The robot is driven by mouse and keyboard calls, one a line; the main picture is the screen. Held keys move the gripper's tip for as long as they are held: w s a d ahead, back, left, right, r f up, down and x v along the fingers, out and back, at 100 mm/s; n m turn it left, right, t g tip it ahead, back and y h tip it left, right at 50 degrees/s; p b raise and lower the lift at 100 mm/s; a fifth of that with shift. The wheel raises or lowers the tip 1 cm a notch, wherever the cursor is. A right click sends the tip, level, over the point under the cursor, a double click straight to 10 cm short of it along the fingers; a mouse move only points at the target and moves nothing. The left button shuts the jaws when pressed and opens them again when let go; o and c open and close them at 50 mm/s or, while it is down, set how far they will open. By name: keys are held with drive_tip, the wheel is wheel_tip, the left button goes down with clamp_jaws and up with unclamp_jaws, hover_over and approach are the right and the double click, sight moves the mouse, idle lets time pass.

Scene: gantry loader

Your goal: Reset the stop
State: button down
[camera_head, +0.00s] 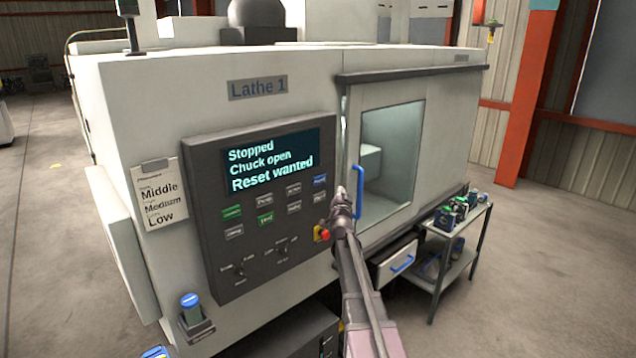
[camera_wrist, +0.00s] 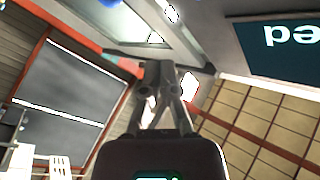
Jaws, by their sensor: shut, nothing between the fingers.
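The control panel (camera_head: 205,180) of Lathe 1 has a dark screen (camera_head: 272,160) reading "Stopped", "Chuck open", "Reset wanted". Below it are several keys, including a blue key (camera_head: 320,181) and green keys (camera_head: 232,212); their labels are too small to read surely. A red stop button (camera_head: 324,233) on a yellow base sits at the panel's lower right. My gripper (camera_head: 342,194) is shut and empty, just right of the panel's edge in the picture, near the door handle. Its closed fingers (camera_wrist: 158,72) show in the wrist view, with part of the screen (camera_wrist: 285,48) upside down.
The lathe door has a window (camera_head: 390,160) and a blue handle (camera_head: 360,192). A card (camera_head: 160,195) reads Middle, Medium, Low. A blue-topped button (camera_head: 190,302) stands lower left. A drawer (camera_head: 394,263) and a cart (camera_head: 470,240) with parts stand at right. Floor is open at left.

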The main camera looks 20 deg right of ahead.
sight(323, 179)
drive_tip(key=w+a, duration=0.2)
drive_tip(key=w, duration=0.5)
drive_tip(key=shift+a, duration=0.35)
drive_tip(key=shift+w, duration=0.25)
idle(1.2)
drive_tip(key=shift+w+a, duration=0.1)
drive_tip(key=shift+w, duration=0.3)
drive_tip(key=shift+w+a, duration=0.15)
drive_tip(key=shift+w, duration=0.25)
idle(1.0)
drive_tip(key=shift+s, duration=0.1)
drive_tip(key=shift+s+d, duration=0.25)
drive_tip(key=shift+s, duration=0.4)
idle(0.5)
drive_tip(key=shift+s+d, duration=0.3)
drive_tip(key=shift+s, duration=0.5)
drive_tip(key=shift+s+d, duration=0.3)
drive_tip(key=shift+s, duration=0.5)
drive_tip(key=shift+s+d, duration=0.3)
drive_tip(key=shift+s, duration=0.5)
drive_tip(key=shift+w, duration=0.1)
